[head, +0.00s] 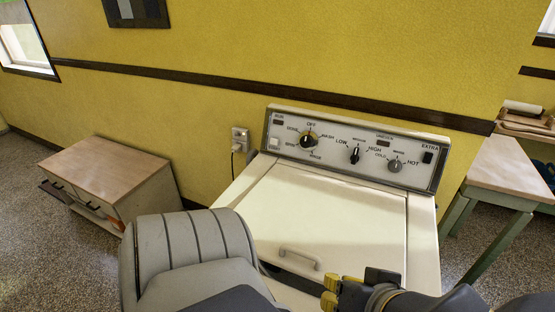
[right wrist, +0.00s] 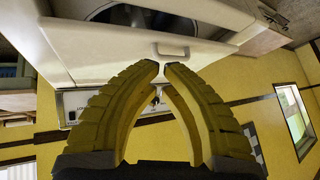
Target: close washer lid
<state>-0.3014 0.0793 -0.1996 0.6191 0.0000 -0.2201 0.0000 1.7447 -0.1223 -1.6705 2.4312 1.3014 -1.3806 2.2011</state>
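The washer (head: 425,245) is a cream machine with a control panel at its back. Its cream lid (head: 335,210) has a bar handle (head: 300,258) near its front edge. A dark gap shows under that edge, so the lid looks partly raised. In the right wrist view the lid (right wrist: 110,62) and handle (right wrist: 173,49) show beyond the fingertips, with the round drum opening (right wrist: 125,15) visible past the edge. My right gripper (head: 328,291) is just in front of the handle. Its yellow fingertips (right wrist: 162,68) nearly meet, with nothing between them. My left gripper is not visible.
A low cabinet (head: 115,170) with a wooden top stands at the left. A wooden table (head: 500,165) stands at the right of the washer. The control panel (head: 355,150) with knobs rises behind the lid, against the yellow wall. A wall outlet (head: 240,138) is beside it.

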